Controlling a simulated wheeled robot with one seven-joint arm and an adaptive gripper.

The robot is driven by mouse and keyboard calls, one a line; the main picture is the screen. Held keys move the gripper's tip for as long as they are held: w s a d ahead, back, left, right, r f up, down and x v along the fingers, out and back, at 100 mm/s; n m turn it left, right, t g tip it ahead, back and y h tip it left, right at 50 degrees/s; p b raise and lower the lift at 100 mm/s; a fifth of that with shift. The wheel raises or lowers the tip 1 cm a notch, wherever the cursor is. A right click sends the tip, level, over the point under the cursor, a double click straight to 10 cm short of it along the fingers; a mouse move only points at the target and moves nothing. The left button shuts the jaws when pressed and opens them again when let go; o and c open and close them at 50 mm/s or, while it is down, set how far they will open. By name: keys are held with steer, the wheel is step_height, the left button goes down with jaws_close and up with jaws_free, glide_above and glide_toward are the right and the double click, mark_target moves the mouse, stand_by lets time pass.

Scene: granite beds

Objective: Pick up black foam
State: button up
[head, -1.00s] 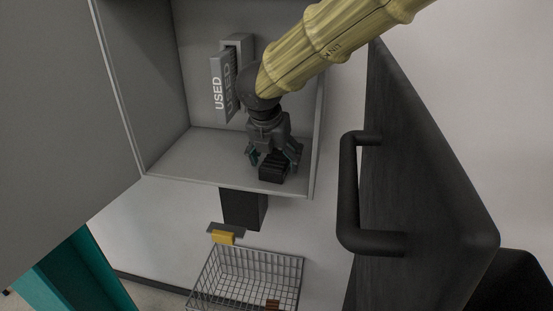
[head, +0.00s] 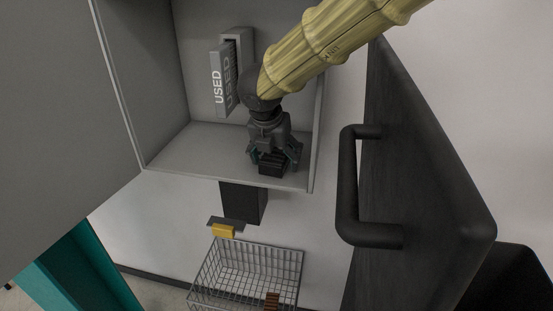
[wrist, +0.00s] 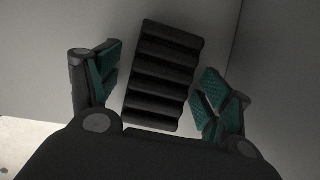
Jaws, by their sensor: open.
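The black foam (head: 271,165) is a small dark ridged block on the floor of the open grey cabinet, near its front right. In the wrist view the foam (wrist: 163,75) lies slightly tilted between my two teal-padded fingers. My gripper (head: 273,160) is over the foam, one finger on each side. In the wrist view my gripper (wrist: 155,92) is open, with a gap between the foam and each finger. The fingers partly hide the foam in the head view.
A grey holder marked USED (head: 223,80) is on the cabinet's back wall. The cabinet's right wall (head: 318,130) is close to my gripper. A black door with a handle (head: 350,195) stands at right. A wire basket (head: 250,262) is below.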

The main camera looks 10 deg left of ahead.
steer(key=shift+s, duration=0.1)
steer(key=c, duration=0.9)
steer(key=shift+o, duration=0.2)
